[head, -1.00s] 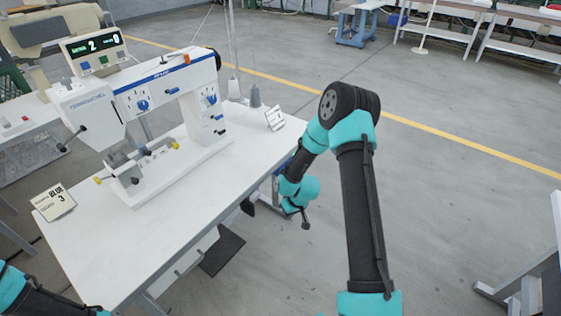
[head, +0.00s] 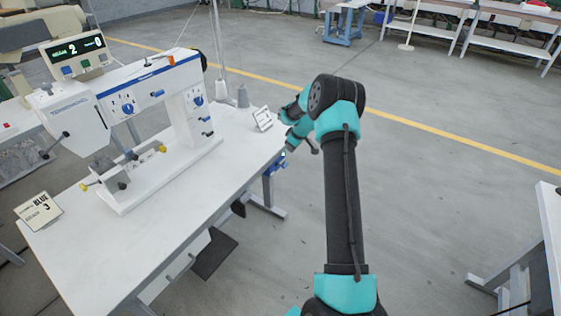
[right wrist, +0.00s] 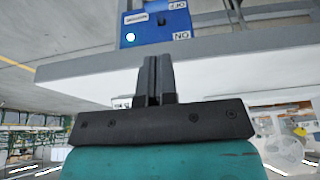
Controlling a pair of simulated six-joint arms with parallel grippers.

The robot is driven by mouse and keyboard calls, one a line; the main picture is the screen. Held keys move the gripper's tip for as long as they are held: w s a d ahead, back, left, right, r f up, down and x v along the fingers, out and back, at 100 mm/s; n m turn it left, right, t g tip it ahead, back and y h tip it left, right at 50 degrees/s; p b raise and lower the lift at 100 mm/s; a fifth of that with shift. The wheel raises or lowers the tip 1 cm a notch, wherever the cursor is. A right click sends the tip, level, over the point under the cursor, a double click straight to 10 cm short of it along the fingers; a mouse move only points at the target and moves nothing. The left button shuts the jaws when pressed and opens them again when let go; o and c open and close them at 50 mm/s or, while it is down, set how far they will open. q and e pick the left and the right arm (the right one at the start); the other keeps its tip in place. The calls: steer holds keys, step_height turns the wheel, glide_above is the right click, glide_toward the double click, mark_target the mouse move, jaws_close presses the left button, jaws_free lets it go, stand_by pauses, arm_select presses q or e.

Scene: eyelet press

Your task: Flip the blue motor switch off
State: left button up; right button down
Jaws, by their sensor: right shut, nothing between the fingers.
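The blue motor switch box (right wrist: 155,25) shows at the top of the right wrist view, upside down. It has a grey label, white lettering and a small bright round spot; the lever's position cannot be told. In the head view a blue part (head: 268,183) shows below the table's right edge, partly hidden and too small to read. My right gripper (head: 314,149) is beside the table's far right corner. In the right wrist view my right gripper (right wrist: 156,62) is shut, empty and apart from the box. My left gripper is out of view.
The white table (head: 190,210) carries the eyelet press (head: 150,95), a counter display (head: 75,54), a front card (head: 38,210) and a small card (head: 262,118) near the right corner. Open floor (head: 430,180) lies right of the table. Another bench stands at far right.

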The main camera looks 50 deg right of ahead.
steer(key=shift+f, duration=0.1)
steer(key=x, duration=0.9)
steer(key=shift+w+a+f, duration=0.1)
steer(key=shift+w+f, duration=0.05)
steer(key=shift+f, duration=0.25)
